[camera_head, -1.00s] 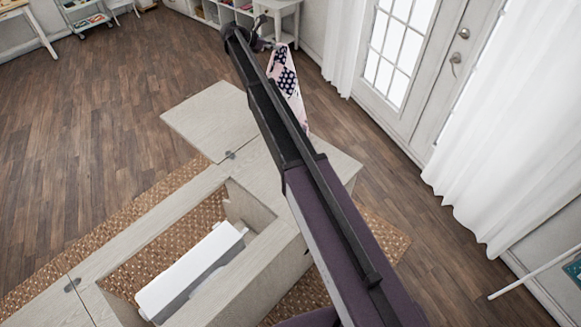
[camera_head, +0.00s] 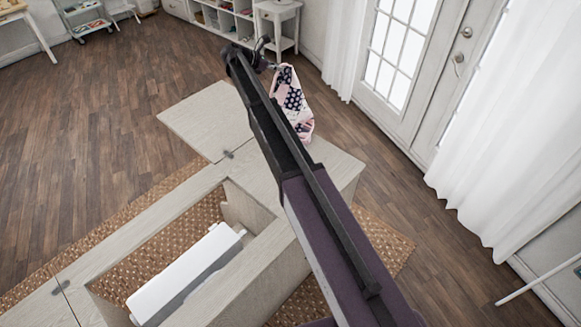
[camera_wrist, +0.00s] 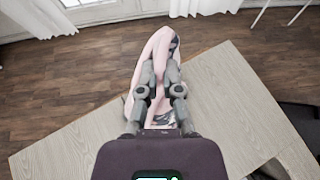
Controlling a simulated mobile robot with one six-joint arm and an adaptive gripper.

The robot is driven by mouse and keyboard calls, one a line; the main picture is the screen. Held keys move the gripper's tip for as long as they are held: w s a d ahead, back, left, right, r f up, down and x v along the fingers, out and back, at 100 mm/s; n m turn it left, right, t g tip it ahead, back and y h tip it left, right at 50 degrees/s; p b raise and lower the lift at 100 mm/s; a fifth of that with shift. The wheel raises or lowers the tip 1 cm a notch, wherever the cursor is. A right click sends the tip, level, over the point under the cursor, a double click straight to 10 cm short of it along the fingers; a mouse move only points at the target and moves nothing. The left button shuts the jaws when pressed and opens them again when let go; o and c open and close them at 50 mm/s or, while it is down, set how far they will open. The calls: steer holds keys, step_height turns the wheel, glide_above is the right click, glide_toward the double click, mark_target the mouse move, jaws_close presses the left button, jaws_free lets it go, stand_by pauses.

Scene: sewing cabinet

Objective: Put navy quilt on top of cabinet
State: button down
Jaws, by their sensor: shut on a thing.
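The navy quilt (camera_head: 292,100), navy patches with white dots among pink and white ones, hangs in a narrow bundle beyond my arm in the head view. My gripper (camera_head: 266,52) is partly hidden by my own arm there. In the wrist view my gripper (camera_wrist: 160,88) is shut on the pinkish quilt (camera_wrist: 150,55), with folds on both sides of the fingers. The pale wood cabinet (camera_head: 335,165) lies below, and its top (camera_wrist: 215,110) shows under the quilt in the wrist view. Whether the quilt's lower end touches the top is unclear.
The cabinet has an open well with a white sewing machine (camera_head: 185,275) in it and an unfolded leaf (camera_head: 205,120) at the far side. A woven rug (camera_head: 385,240) lies underneath. White curtains (camera_head: 500,150) and a glazed door (camera_head: 395,50) stand right.

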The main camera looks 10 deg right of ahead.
steer(key=s+f+b, duration=1.1)
steer(key=s, duration=0.1)
steer(key=s+f+b, duration=1.1)
steer(key=s+f, duration=0.1)
steer(key=s, duration=0.1)
steer(key=s+f+b, duration=1.2)
steer(key=shift+s+a, duration=0.35)
steer(key=shift+a, duration=0.05)
stand_by(0.4)
steer(key=shift+c, duration=2)
jaws_free()
steer(key=shift+r, duration=0.1)
steer(key=shift+s+r+p, duration=0.3)
steer(key=shift+r+p, duration=0.4)
steer(key=shift+r, duration=0.05)
steer(key=shift+s+r+p, duration=0.3)
steer(key=shift+r+p, duration=0.4)
steer(key=shift+r, duration=0.05)
steer(key=s+r+p, duration=0.3)
steer(key=r+p, duration=0.4)
